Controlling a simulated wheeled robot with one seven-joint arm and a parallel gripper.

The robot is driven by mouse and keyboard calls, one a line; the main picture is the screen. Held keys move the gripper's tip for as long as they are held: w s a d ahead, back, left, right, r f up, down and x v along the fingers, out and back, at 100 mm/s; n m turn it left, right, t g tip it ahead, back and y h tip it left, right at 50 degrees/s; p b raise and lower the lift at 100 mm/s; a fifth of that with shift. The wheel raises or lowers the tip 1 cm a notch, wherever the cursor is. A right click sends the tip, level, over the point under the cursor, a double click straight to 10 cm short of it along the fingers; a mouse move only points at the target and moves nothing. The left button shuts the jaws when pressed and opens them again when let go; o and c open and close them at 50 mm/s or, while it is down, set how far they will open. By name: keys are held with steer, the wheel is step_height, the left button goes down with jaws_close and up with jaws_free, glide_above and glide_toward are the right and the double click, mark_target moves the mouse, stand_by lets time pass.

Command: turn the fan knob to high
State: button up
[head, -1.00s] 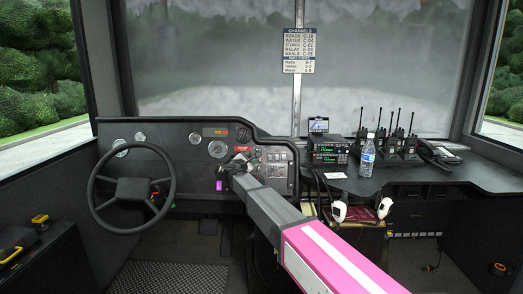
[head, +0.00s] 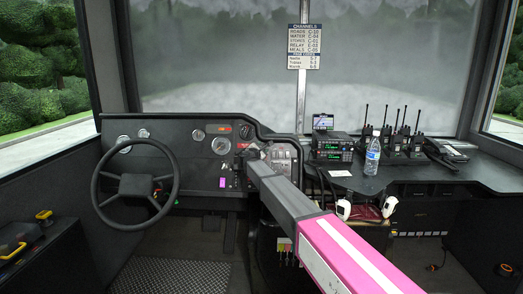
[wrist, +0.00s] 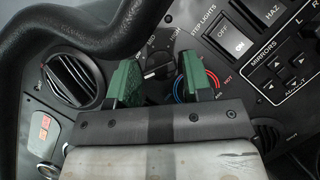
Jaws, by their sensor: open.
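The fan knob (wrist: 158,67) is a dark dial on the black dashboard panel in the wrist view, with speed marks and the word HIGH above and right of it. Whether the fingers touch the knob cannot be told. In the head view my gripper (head: 250,155) is at the right part of the dashboard (head: 180,150), and the knob is hidden behind it.
A round air vent (wrist: 72,76) is left of the fingers. A step-lights rocker switch (wrist: 230,38) and mirror buttons (wrist: 289,67) are to the right. The steering wheel (head: 172,178) is left of my arm. A bottle (head: 372,155) and radios stand on the right counter.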

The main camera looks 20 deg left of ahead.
steer(key=shift+w, duration=0.1)
steer(key=c, duration=0.6)
stand_by(1.1)
steer(key=o, duration=0.6)
steer(key=s+a, duration=0.1)
steer(key=s, duration=1)
steer(key=shift+o, duration=0.3)
